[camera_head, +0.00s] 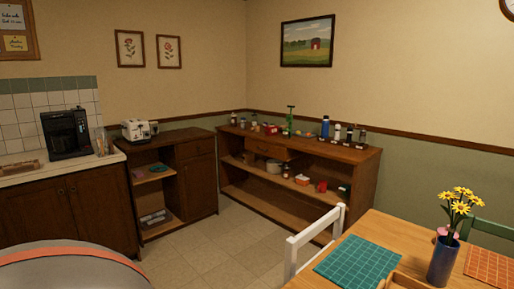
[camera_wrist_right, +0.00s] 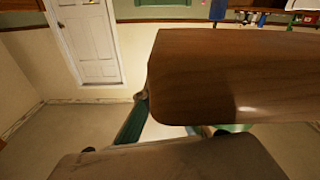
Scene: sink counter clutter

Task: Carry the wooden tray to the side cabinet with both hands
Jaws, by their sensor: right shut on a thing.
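A wooden surface, which I take to be the wooden tray (camera_wrist_right: 240,75), fills much of the right wrist view, close to the camera. A brownish-grey part of my right gripper (camera_wrist_right: 165,157) shows below it; its fingertips are not clear, but it is shut on the wood. In the head view a wooden rim (camera_head: 404,281) shows at the bottom edge; I cannot tell if it is the same tray. A dark wooden cabinet (camera_head: 197,185) stands beside the counter, and a longer open-shelved one (camera_head: 365,172) stands to its right. My left gripper is not in view.
A toaster (camera_head: 137,130) stands on the smaller cabinet, whose right top is clear. Bottles and small items crowd the longer cabinet. A white chair (camera_head: 292,255) and a table with green mat (camera_head: 357,262) and flower vase (camera_head: 443,259) stand at right. Floor (camera_head: 240,245) shows between.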

